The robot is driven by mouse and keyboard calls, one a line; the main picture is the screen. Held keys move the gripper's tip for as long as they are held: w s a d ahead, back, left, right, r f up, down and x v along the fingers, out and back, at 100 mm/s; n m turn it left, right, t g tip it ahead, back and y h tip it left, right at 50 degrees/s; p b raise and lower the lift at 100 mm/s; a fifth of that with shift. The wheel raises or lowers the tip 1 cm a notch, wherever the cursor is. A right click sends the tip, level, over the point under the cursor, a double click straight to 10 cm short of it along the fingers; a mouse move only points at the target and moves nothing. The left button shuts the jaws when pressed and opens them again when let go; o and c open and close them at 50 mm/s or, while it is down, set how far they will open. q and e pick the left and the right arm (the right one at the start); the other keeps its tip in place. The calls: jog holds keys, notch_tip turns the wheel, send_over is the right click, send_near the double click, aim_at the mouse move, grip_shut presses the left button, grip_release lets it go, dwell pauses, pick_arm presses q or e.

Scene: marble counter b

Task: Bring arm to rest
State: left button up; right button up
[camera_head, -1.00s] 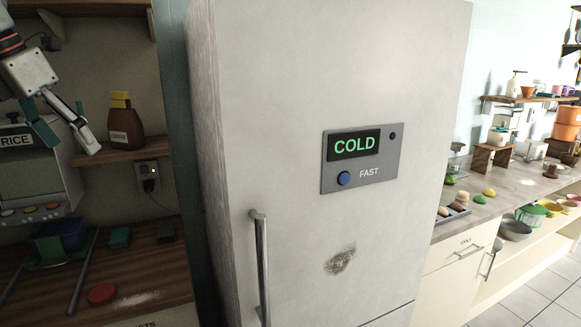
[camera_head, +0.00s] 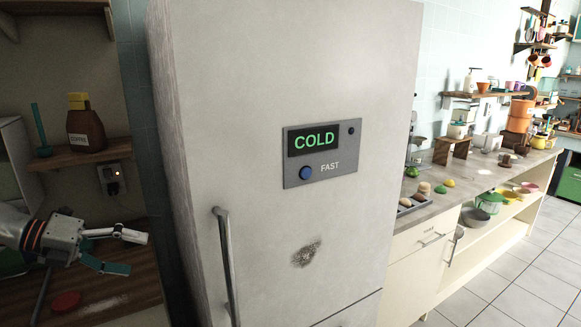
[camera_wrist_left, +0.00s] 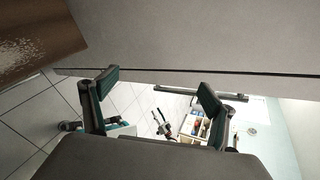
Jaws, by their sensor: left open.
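My left gripper (camera_head: 128,252) is at the lower left of the head view, in front of the wooden counter and left of the fridge. Its two fingers are apart with nothing between them, and it points right toward the fridge side. In the left wrist view the open fingers (camera_wrist_left: 158,88) show against a pale panel with a dark seam, with floor tiles beyond. My right gripper is in neither view.
The tall fridge (camera_head: 260,120) with its vertical handle (camera_head: 227,262) fills the middle. A coffee bottle (camera_head: 86,125) stands on a small shelf above the left counter. A red disc (camera_head: 65,302) lies on that counter. Open tiled floor (camera_head: 500,295) is at the lower right.

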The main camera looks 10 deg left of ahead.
pick_arm(q)
jog(key=s+d+f+n+t+y, duration=0.2)
jog(key=s+d+f+n, duration=0.2)
jog(key=f, duration=0.7)
jog(key=s+d+f+n+t+y, duration=0.2)
jog(key=s+d+f+n, duration=0.2)
jog(key=d+f+n, duration=0.4)
jog(key=s+d+f+n+t+y, duration=0.2)
jog(key=d+f+n, duration=0.4)
jog(key=f+n, duration=0.7)
jog(key=shift+s+f, duration=0.75)
jog(key=shift+s, duration=0.15)
jog(key=s+d+f+n, duration=0.1)
jog(key=s+d, duration=0.1)
jog(key=s+d+f+n+g, duration=0.1)
jog(key=s+d+f, duration=0.1)
jog(key=d, duration=0.1)
jog(key=s+d+f+n+g+y, duration=0.1)
jog(key=s+d+f+n, duration=0.1)
jog(key=shift+s+d, duration=0.1)
jog(key=shift+d, duration=0.05)
jog(key=shift+c, duration=0.4)
